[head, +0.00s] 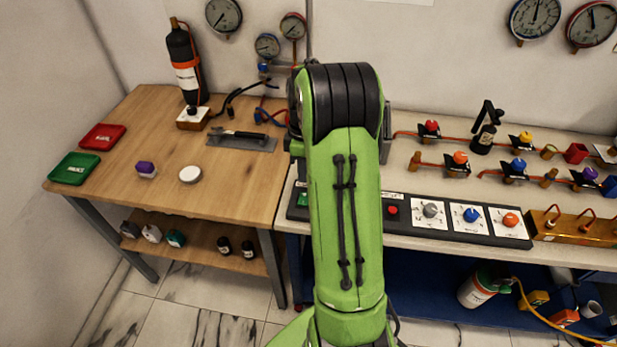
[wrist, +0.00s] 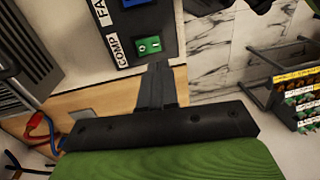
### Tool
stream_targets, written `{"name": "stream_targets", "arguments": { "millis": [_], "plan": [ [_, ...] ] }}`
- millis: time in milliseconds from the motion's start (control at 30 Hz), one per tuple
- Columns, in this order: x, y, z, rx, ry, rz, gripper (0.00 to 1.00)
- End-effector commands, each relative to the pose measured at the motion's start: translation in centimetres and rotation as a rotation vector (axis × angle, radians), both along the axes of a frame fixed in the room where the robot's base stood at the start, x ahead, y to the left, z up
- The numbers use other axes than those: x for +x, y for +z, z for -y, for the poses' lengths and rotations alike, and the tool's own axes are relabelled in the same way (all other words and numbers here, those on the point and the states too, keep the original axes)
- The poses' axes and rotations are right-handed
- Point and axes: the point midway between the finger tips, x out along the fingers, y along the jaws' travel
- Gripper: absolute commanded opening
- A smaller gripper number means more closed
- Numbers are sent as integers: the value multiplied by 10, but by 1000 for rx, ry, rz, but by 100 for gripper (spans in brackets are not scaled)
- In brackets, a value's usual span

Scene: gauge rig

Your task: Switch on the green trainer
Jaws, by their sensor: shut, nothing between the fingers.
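A green rocker switch (wrist: 148,46) sits on a dark panel beside a white label reading COMP in the wrist view. Its on or off position is too small to tell. A green patch (head: 302,200) shows at the left end of the dark panel strip (head: 455,232) in the head view. My gripper (wrist: 157,68) is shut and empty, its tips close to the green switch in the picture; I cannot tell whether they touch it. In the head view my green arm hides the gripper. No label reading "trainer" is legible.
A blue switch (wrist: 133,2) is beside the green one. The panel strip also has a red button (head: 392,210) and grey, blue and orange knobs (head: 511,220). Valves and pipes (head: 458,160) stand behind it. The wooden table (head: 235,180) at left has free room.

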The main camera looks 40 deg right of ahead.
Motion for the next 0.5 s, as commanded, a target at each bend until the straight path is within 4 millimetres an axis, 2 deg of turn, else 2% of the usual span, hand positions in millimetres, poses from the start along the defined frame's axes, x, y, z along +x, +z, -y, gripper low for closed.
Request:
{"name": "stream_targets", "arguments": {
  "millis": [33,100,200,300,500],
  "plan": [
    [0,14,-2,-2,3,4,0],
    [-1,29,-3,-2,3,4,0],
    [-3,44,-5,-1,4,2,0],
    [-3,52,-6,0,2,0,0],
    [-4,54,-6,0,2,0,0]
  ]
}}
